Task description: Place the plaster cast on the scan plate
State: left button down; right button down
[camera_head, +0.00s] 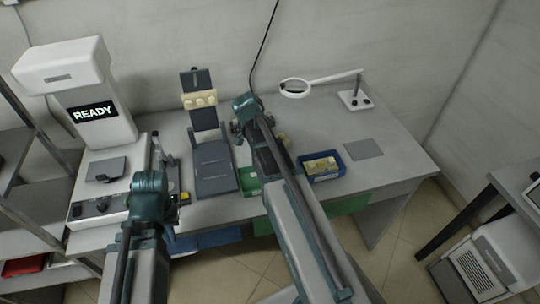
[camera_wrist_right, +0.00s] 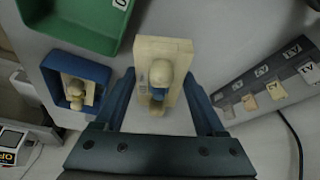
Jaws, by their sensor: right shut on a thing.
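A cream plaster cast (camera_wrist_right: 178,52) with a rounded, tooth-like top is between the fingers of my right gripper (camera_wrist_right: 160,108), which is shut on it. In the head view the right gripper (camera_head: 240,127) is over the desk behind the green bin, and the cast cannot be made out there. The scan plate (camera_head: 105,170) is a dark grey plate on the scanner's base at the left, with nothing visible on it. My left gripper (camera_head: 164,154) is just right of the scanner; its finger gap is too small to judge.
The scanner (camera_head: 85,68) reads READY. A rack (camera_head: 203,117) with cream blanks stands mid-desk. A blue tray (camera_head: 322,178) with a cream piece and a green bin (camera_head: 250,182) stand by my right arm. A magnifier lamp (camera_head: 354,100) and grey mat (camera_head: 363,149) are at right.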

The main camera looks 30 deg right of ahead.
notch_tip(320, 180, down, 4)
jog(key=b, duration=0.3)
jog(key=shift+r+b, duration=0.2)
jog(key=shift+b, duration=0.15)
jog(key=shift+f, duration=0.15)
jog(key=shift+c, duration=1.2)
grip_release()
